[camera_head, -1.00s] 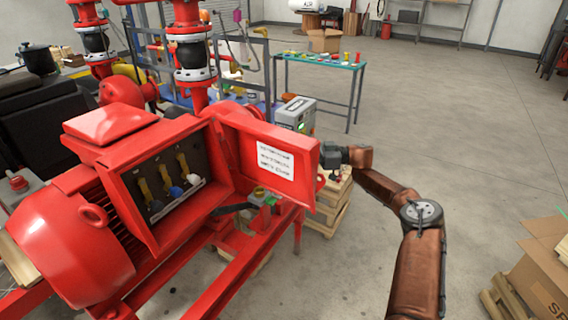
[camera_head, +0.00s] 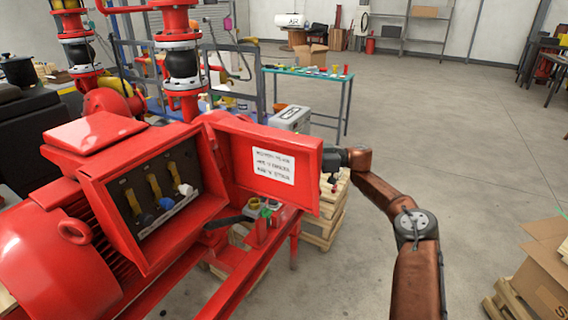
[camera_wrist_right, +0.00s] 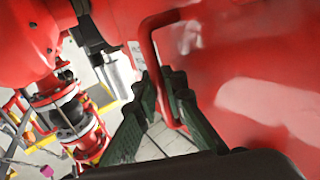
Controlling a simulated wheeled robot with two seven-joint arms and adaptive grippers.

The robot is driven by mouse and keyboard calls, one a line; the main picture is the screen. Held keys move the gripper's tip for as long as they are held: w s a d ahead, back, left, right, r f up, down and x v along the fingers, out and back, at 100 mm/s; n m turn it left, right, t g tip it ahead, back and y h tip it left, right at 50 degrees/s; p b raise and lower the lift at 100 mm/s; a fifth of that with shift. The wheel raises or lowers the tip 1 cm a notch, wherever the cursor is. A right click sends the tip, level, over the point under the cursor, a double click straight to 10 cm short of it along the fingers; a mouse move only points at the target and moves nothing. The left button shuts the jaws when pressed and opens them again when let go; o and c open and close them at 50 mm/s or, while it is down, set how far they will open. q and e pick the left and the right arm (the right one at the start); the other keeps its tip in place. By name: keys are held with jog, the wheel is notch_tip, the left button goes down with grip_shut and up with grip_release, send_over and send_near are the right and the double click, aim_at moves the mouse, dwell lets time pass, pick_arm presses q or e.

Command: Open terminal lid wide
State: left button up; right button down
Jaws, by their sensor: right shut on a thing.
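The red terminal box (camera_head: 150,200) on the motor is open at the front and shows several terminals with yellow and white parts. Its red terminal lid (camera_head: 300,190) stands swung out to the right of the box, with a white printed label (camera_head: 273,166) facing me. My right gripper (camera_head: 335,160) is at the lid's far right edge, its fingertips hidden behind the lid. In the right wrist view, its dark fingers (camera_wrist_right: 166,92) are shut on a red bar handle (camera_wrist_right: 156,70) on the lid's red face. My left gripper is out of view.
Wooden pallets (camera_head: 325,225) stand under the lid's right side. A grey box (camera_head: 290,118) and a teal-topped table (camera_head: 310,74) are behind. A cardboard box (camera_head: 545,270) sits at the lower right. The floor to the right is open.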

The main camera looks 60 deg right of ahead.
jog(key=c, duration=2.3)
grip_release()
jog(key=shift+s+d, duration=0.15)
jog(key=shift+o, duration=1.3)
jog(key=v, duration=0.7)
